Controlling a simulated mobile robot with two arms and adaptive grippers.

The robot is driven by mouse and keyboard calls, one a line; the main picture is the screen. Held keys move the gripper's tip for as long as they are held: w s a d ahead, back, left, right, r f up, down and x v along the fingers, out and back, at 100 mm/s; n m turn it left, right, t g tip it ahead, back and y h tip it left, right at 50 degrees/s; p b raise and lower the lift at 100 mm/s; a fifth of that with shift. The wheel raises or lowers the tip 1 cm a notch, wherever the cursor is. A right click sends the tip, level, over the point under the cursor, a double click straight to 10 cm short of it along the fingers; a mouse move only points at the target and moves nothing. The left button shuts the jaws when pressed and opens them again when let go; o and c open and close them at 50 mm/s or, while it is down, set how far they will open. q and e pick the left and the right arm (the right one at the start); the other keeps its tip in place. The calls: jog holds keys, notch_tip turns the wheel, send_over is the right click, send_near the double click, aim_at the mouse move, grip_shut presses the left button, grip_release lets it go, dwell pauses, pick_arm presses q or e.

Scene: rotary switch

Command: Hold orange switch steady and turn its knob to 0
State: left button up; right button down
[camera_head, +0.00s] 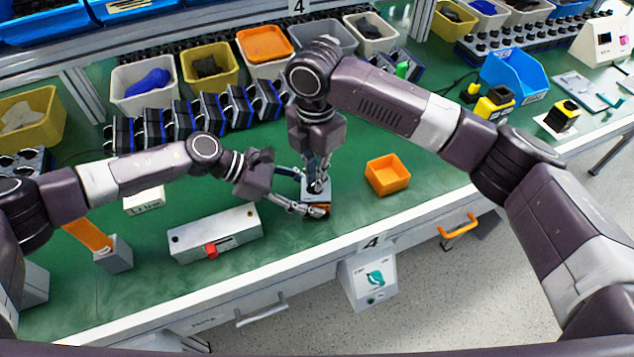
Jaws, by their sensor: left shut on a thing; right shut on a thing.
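The switch (317,193) sits on the green bench top near its front edge, a small grey-white block with a little orange showing at its lower side. My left gripper (308,192) reaches in from the left, its fingers around the switch body and shut on it. My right gripper (318,182) points down from above and is shut on the knob at the top of the switch. The knob and its dial marks are mostly hidden by the fingers, so its setting cannot be read.
An orange open box (387,175) stands just right of the switch. A grey box with a red slider (215,234) lies to the left, near my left forearm. A grey block with an orange flap (113,253) stands further left. Bins and several blue-black devices line the back.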

jog(key=n, duration=0.8)
jog(key=c, duration=2.5)
grip_release()
jog(key=shift+n, duration=0.5)
jog(key=o, duration=0.5)
jog(key=shift+c, duration=0.2)
jog(key=shift+r, duration=0.1)
jog(key=shift+r, duration=2.45)
pick_arm(q)
jog(key=o, duration=1.2)
jog(key=shift+o, duration=0.2)
jog(key=shift+a, duration=0.1)
